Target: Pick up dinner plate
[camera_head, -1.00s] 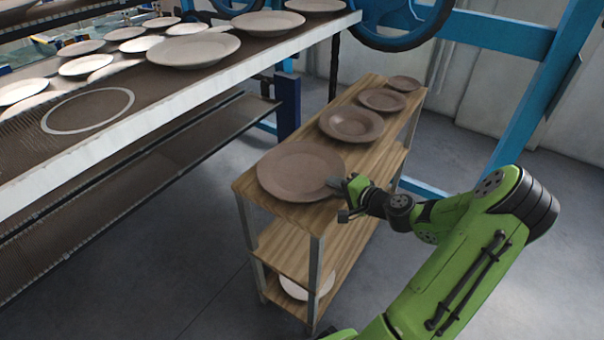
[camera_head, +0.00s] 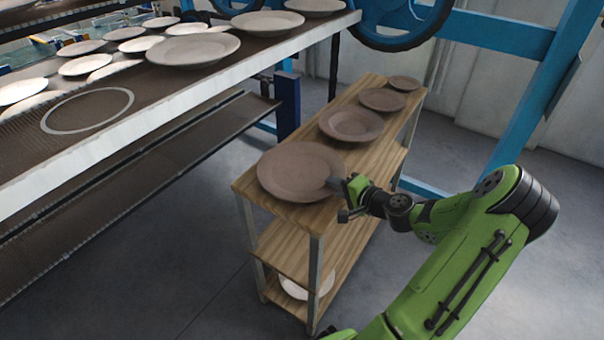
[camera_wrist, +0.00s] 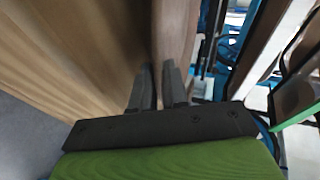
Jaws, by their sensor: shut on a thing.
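The dinner plate (camera_head: 298,171) is the large brown-grey plate at the near end of the top of a wooden shelf cart (camera_head: 262,208) in the head view. My gripper (camera_head: 343,186) is at the plate's right edge, shut on its rim. In the wrist view, my gripper's two fingers (camera_wrist: 160,82) stand close together on either side of the plate's edge (camera_wrist: 172,40). The plate looks close to flat, just at or above the wood; I cannot tell whether it still touches it.
Smaller brown plates (camera_head: 351,125) stand in a row behind on the cart top. A pale plate (camera_head: 305,287) is on a lower shelf. A conveyor rack (camera_head: 170,110) with many plates and an empty ring mark (camera_head: 88,110) is on the left. Blue frame beams (camera_head: 545,90) rise at right.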

